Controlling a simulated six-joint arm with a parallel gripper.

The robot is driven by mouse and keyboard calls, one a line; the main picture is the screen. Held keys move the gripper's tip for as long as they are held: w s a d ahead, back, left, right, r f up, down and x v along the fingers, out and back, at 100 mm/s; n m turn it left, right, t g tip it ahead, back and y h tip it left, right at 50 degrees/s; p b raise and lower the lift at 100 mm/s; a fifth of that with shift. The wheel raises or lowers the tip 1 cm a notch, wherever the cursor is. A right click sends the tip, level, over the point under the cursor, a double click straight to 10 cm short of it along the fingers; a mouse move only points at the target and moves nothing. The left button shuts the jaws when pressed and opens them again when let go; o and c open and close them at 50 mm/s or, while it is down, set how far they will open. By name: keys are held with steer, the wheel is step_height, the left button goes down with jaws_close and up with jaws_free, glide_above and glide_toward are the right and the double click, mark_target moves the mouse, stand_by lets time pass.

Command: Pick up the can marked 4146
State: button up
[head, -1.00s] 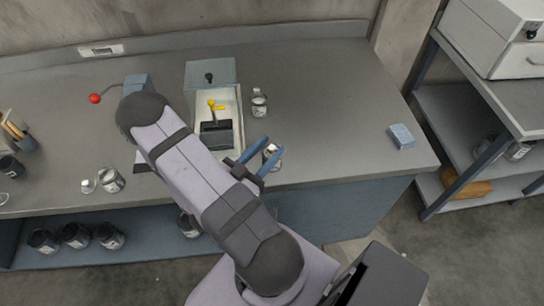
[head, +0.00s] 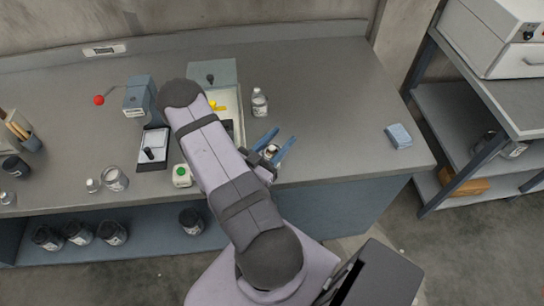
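My gripper (head: 285,134) has two blue fingers spread apart over the front of the bench. A small container with a pale top (head: 271,149) shows between the fingers, partly hidden by the gripper; I cannot tell if the fingers touch it. Three dark cans with pale labels, a left can (head: 47,238), a middle can (head: 77,233) and a right can (head: 112,233), stand on the shelf below the bench. Another dark can (head: 191,221) stands further right on that shelf. No label is readable, so I cannot tell which can is marked 4146.
A clear bottle (head: 260,103) stands beside a pale tray (head: 236,118), partly behind my arm. A blue-grey device (head: 139,97), a green-buttoned box (head: 182,176) and a glass jar (head: 115,179) are to the left. A blue block (head: 398,136) lies right; the bench before it is clear.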

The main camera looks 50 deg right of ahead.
jaws_close()
steer(key=shift+r, duration=0.2)
stand_by(0.3)
step_height(320, 180, up, 18)
steer(key=p, duration=0.5)
steer(key=shift+f, duration=0.2)
